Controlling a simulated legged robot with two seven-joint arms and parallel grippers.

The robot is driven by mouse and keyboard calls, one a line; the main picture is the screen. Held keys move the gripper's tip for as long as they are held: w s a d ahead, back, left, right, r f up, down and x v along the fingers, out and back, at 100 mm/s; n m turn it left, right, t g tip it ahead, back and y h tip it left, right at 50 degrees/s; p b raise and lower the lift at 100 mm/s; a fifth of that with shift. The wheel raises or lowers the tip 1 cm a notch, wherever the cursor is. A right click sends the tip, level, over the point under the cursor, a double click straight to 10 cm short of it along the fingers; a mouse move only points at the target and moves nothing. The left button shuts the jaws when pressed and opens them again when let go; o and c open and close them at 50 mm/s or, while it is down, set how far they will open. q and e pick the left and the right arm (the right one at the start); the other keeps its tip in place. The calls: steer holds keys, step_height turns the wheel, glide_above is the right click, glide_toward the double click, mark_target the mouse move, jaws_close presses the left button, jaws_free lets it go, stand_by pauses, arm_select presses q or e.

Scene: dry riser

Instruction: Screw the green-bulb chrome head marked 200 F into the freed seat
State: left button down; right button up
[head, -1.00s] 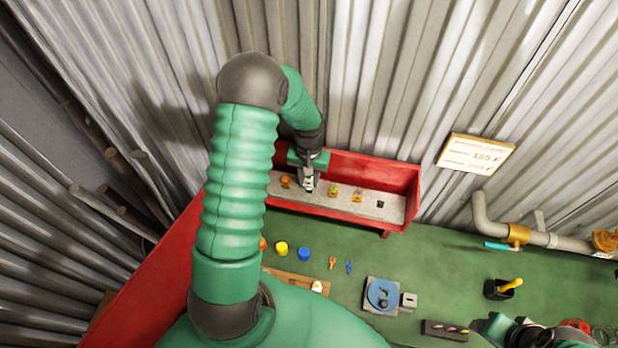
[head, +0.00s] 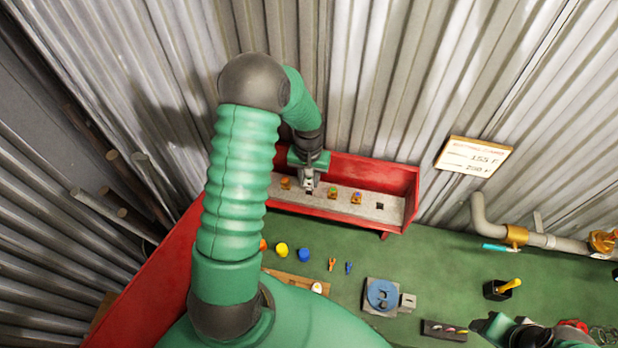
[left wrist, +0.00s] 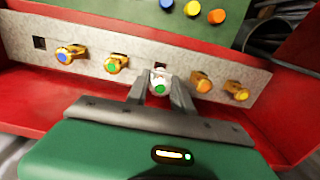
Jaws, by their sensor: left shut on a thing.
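My left gripper (head: 307,186) is shut on a chrome head with a green bulb (left wrist: 160,86), seen in the left wrist view. It holds the head at the grey strip (left wrist: 95,52) in the red trough. A dark square seat (head: 309,193) shows beside the fingertips in the head view, and its edge shows just behind the chrome head in the left wrist view (left wrist: 160,65). I cannot tell whether head and seat touch. No 200 F mark is legible on the head. My right gripper (head: 525,335) is partly in view at the lower right; its jaws are unclear.
Brass heads with blue (left wrist: 68,53), green (left wrist: 116,63), orange (left wrist: 202,83) and yellow (left wrist: 238,90) bulbs flank the seat. Another empty square hole (left wrist: 40,42) is at the strip's end. The red trough wall (head: 345,162) stands behind. A sign (head: 474,157) hangs on the wall.

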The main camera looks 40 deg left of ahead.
mark_target(309, 185)
arm_select(q)
steer(key=shift+f+b, duration=1.15)
steer(key=shift+f, duration=0.6)
steer(key=shift+r, duration=0.1)
